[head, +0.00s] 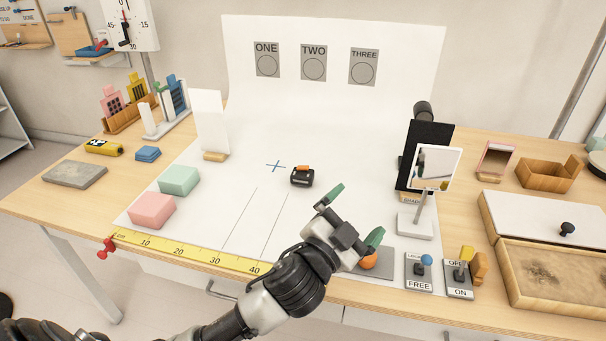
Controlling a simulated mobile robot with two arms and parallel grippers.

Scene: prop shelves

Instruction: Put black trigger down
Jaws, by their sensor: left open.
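A small black block with an orange top, which looks like the black trigger (302,178), sits on the white sheet (220,190), right of a blue cross mark. My left gripper (356,211) reaches in from the lower left, with its green-tipped fingers spread apart and nothing visible between them. It is to the right of and nearer than the black block, apart from it. An orange rounded thing (368,261) on a grey plate (385,266) is partly hidden behind the nearer finger; I cannot tell if they touch. My right gripper is not in view.
A mirror on a stand (436,168) and a black panel (426,145) stand right of the gripper. Switch plates (419,284) and a sand tray (560,275) lie further right. Pink (152,210) and green (180,180) blocks are left. A yellow ruler (190,252) runs along the front.

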